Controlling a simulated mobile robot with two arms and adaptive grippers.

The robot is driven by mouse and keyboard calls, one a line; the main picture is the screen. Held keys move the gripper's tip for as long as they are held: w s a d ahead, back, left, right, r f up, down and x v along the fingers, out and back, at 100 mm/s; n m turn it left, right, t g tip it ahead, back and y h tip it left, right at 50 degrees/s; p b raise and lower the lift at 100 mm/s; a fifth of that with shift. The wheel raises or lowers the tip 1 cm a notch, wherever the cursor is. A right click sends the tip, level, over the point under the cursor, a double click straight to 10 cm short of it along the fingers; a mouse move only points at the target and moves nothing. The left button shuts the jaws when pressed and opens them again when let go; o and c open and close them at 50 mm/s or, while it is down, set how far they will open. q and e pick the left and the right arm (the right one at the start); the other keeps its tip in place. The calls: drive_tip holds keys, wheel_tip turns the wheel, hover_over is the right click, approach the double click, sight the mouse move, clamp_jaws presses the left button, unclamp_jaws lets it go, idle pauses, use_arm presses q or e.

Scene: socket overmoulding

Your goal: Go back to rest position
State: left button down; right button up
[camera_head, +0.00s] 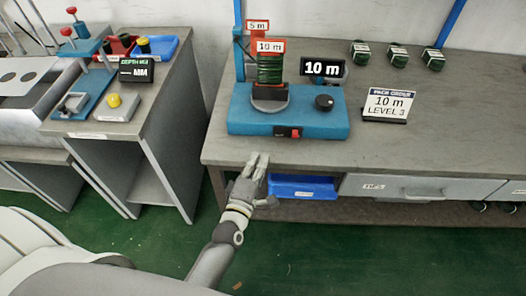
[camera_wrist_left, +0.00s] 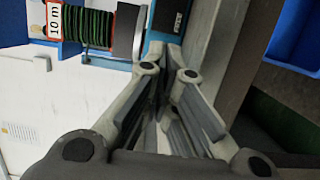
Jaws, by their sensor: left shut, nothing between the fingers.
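My left gripper (camera_head: 257,163) reaches in from the bottom left in the head view, at the front edge of the workbench (camera_head: 430,148). Its fingers look close together and hold nothing. In the left wrist view the gripper fingers (camera_wrist_left: 168,62) point toward the blue machine (camera_wrist_left: 150,68). The blue winding machine (camera_head: 315,125) stands on the bench beyond the gripper, with a green coil (camera_head: 270,68) upright on it. The coil carries a "10 m" label and also shows in the left wrist view (camera_wrist_left: 98,28). My right gripper is not in view.
A "10 m LEVEL 3" sign (camera_head: 389,104) and several green coils (camera_head: 397,56) stand on the bench. A blue bin (camera_head: 302,187) and a grey drawer (camera_head: 395,187) are below its top. Another bench (camera_head: 150,90) is at left. Green floor (camera_head: 330,255) lies open in front.

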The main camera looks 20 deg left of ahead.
use_arm(q)
drive_tip(key=shift+s+d, duration=0.1)
drive_tip(key=shift+s, duration=0.45)
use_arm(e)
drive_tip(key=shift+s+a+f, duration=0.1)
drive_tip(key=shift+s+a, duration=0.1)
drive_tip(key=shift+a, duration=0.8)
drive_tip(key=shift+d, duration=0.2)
use_arm(q)
drive_tip(key=s+d+f+m+g+h, duration=0.1)
drive_tip(key=s+f+m+g, duration=0.45)
drive_tip(key=f, duration=0.95)
drive_tip(key=s+d+f+m+g+h, duration=0.1)
drive_tip(key=s+d+f+m+g, duration=0.15)
drive_tip(key=s+f+m, duration=0.85)
drive_tip(key=s+a+f+m+g, duration=0.1)
drive_tip(key=s+a+f+g, duration=0.2)
drive_tip(key=s+f, duration=0.3)
drive_tip(key=s+a+f+m+g+y, duration=0.1)
drive_tip(key=s+a+f+m+g, duration=0.1)
drive_tip(key=s+f, duration=0.5)
drive_tip(key=s+a+f+m+g, duration=0.1)
drive_tip(key=s+a+f+g, duration=0.3)
drive_tip(key=s, duration=0.7)
wheel_tip(320, 180, down, 3)
drive_tip(key=shift+a+r, duration=0.1)
drive_tip(key=shift+a, duration=0.15)
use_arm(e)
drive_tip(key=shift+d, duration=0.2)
